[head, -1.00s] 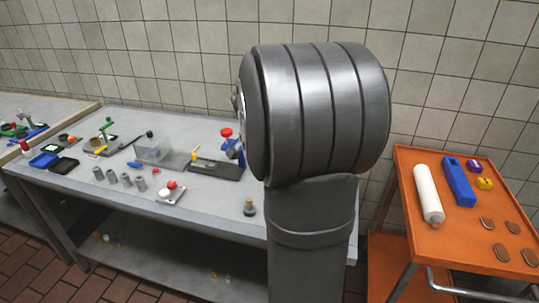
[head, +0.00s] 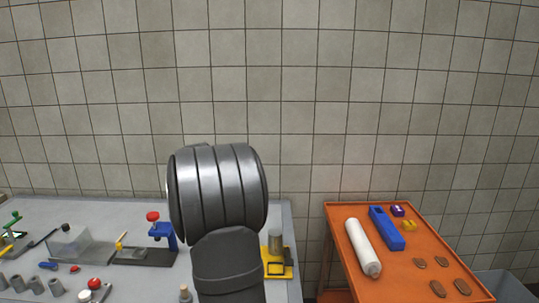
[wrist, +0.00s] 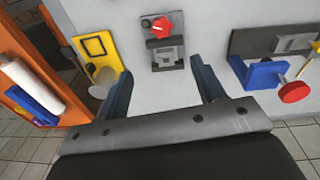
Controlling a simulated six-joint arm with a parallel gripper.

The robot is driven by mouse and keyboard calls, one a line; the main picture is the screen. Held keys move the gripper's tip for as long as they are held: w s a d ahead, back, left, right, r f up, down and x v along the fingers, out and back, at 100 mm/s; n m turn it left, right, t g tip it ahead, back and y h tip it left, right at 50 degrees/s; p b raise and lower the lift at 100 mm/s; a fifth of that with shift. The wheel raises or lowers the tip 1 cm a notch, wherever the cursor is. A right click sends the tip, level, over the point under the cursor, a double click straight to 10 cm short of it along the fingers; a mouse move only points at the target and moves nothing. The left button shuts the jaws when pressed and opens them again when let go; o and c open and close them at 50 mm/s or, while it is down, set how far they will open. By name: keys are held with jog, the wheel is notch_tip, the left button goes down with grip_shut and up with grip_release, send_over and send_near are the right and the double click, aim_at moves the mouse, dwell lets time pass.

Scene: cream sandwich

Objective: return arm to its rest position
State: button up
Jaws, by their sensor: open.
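My gripper (wrist: 162,86) is open and empty in the wrist view, its two dark fingers spread over a bare part of the grey table (wrist: 160,105). In the head view my dark grey arm stands in the middle and my gripper is hidden behind it.
In the wrist view, a red-knobbed device (wrist: 163,28) lies beyond the fingers. A yellow-framed fixture (wrist: 93,44) is to the left, a blue stand (wrist: 262,75) to the right. An orange cart (head: 335,225) with a white roll (head: 362,248), blue box (head: 386,228) and several brown biscuits stands right.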

jog(key=shift+n+g+y, duration=0.3)
jog(key=shift+n+g, duration=0.1)
jog(key=shift+n, duration=0.3)
jog(key=shift+w+d+f, duration=0.1)
jog(key=shift+w+f, duration=0.1)
jog(key=shift+f, duration=0.65)
jog(key=shift+w+d+f, duration=0.1)
jog(key=shift+w+f, duration=0.15)
jog(key=shift+f, duration=0.55)
jog(key=shift+w+d+f, duration=0.1)
jog(key=shift+w+f, duration=0.1)
jog(key=shift+f, duration=0.65)
